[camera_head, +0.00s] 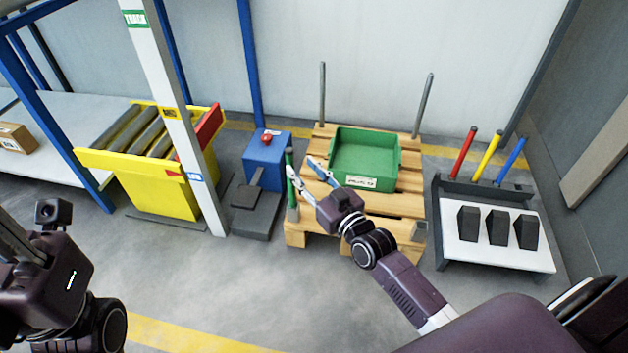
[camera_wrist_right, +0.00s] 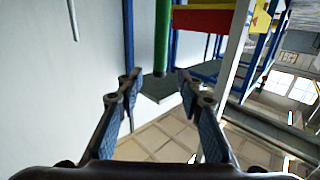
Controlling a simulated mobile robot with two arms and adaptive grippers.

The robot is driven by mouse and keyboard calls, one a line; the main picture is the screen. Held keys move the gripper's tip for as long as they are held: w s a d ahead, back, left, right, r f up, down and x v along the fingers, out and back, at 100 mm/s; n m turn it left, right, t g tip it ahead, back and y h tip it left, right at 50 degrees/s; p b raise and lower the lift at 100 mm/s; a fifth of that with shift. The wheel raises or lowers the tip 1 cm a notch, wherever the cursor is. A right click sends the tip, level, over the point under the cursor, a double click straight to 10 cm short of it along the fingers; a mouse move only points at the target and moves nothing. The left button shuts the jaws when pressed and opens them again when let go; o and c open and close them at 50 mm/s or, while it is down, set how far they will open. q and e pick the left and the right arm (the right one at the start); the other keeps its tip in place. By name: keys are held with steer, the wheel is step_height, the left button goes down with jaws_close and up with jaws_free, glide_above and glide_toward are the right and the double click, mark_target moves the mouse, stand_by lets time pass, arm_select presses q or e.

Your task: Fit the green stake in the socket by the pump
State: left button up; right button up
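The green stake (camera_head: 289,172) stands near upright at the pallet's front-left corner, beside the blue pump (camera_head: 266,160) with a red knob. Its lower end meets a grey socket (camera_head: 293,214); I cannot tell how deep it sits. My right gripper (camera_head: 301,175) is open, its fingers pointing at the stake. In the right wrist view, the stake (camera_wrist_right: 162,40) shows beyond and between the spread fingertips (camera_wrist_right: 157,80), with a gap on both sides. That view appears upside down. My left gripper (camera_head: 55,275) is at the lower left; its fingers cannot be made out.
A green tray (camera_head: 391,165) sits on the wooden pallet (camera_head: 390,205), with two grey stakes behind. At right, a rack (camera_head: 485,250) holds red, yellow and blue stakes and dark blocks. The front floor is clear.

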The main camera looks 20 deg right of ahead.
steer(key=s, duration=0.2)
steer(key=s+d, duration=0.1)
steer(key=s, duration=0.1)
steer(key=shift+s, duration=0.3)
